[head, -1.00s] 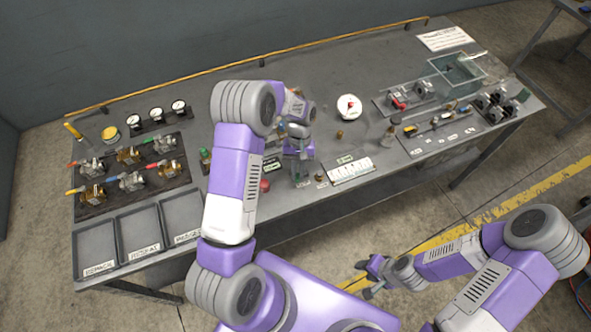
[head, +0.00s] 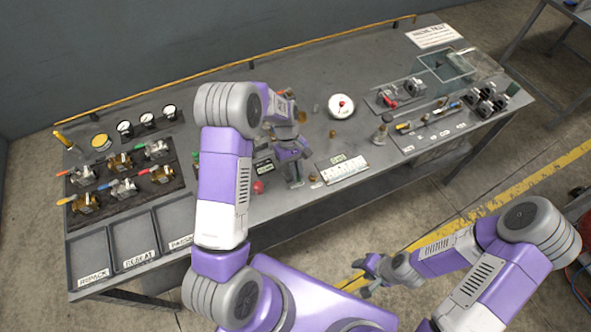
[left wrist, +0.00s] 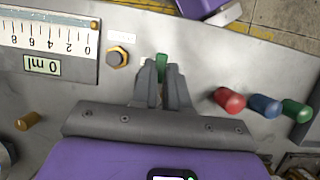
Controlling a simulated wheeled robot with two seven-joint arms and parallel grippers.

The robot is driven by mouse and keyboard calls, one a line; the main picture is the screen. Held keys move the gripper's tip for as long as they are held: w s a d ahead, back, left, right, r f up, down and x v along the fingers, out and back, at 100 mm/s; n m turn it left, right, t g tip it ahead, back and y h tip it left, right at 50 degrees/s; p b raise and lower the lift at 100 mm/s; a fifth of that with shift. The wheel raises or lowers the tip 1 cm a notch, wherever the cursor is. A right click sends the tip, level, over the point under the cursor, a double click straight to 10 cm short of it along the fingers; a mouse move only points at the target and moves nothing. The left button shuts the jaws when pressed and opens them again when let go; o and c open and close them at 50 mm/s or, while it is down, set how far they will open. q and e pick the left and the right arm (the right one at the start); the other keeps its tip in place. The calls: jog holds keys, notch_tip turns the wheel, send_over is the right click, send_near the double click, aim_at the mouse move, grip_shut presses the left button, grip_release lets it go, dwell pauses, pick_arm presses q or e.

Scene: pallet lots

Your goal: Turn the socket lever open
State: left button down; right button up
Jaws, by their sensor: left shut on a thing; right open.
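In the left wrist view, a small green handle (left wrist: 162,66) shows between the two grey fingers of my left gripper (left wrist: 162,78). The gripper is shut on it, low over the bench. The handle looks like the socket lever; its base and the socket are hidden by the fingers. My right gripper (head: 369,274) is open and empty, in front of the bench and over the floor.
Beside the left fingers are a brass hex fitting (left wrist: 117,57), a white scale (left wrist: 45,33) marked 0 ml, and red (left wrist: 230,100), blue (left wrist: 265,105) and green (left wrist: 297,110) plugs.

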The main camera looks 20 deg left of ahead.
pick_arm(q)
jog(key=shift+w, duration=0.1)
jog(key=c, duration=1.1)
grip_release()
jog(key=v, duration=0.7)
jog(key=shift+a+r, duration=0.1)
jog(key=shift+r, duration=0.25)
jog(key=shift+f, duration=0.1)
